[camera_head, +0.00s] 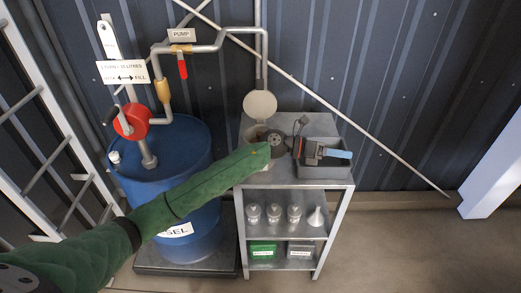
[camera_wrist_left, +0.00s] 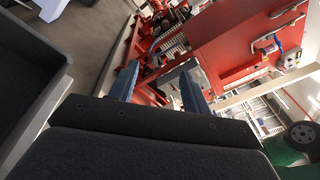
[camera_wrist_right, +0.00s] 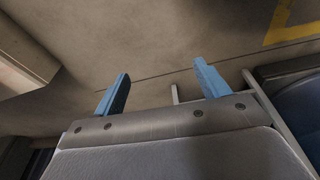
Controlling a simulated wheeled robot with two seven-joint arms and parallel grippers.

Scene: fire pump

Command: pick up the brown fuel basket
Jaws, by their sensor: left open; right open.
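I cannot make out a brown fuel basket in any view. A grey housing (camera_head: 252,134) with its round pale lid (camera_head: 260,105) raised stands at the back left of the metal stand; my left arm partly hides it, and its inside does not show. My left gripper (camera_head: 340,154) is over the right part of the stand top, at a grey bin, with nothing seen between its fingers. In the left wrist view its blue fingers (camera_wrist_left: 158,82) are apart. My right gripper (camera_wrist_right: 162,88) is open and empty above bare floor, and is not in the head view.
The metal stand (camera_head: 341,198) has shelves with several jars, a white funnel (camera_head: 316,217), a green box (camera_head: 263,251) and a grey box (camera_head: 300,251). The grey bin (camera_head: 345,172) is on its top. A blue drum (camera_head: 190,150) with a red hand pump (camera_head: 131,121) stands left. Floor at right is clear.

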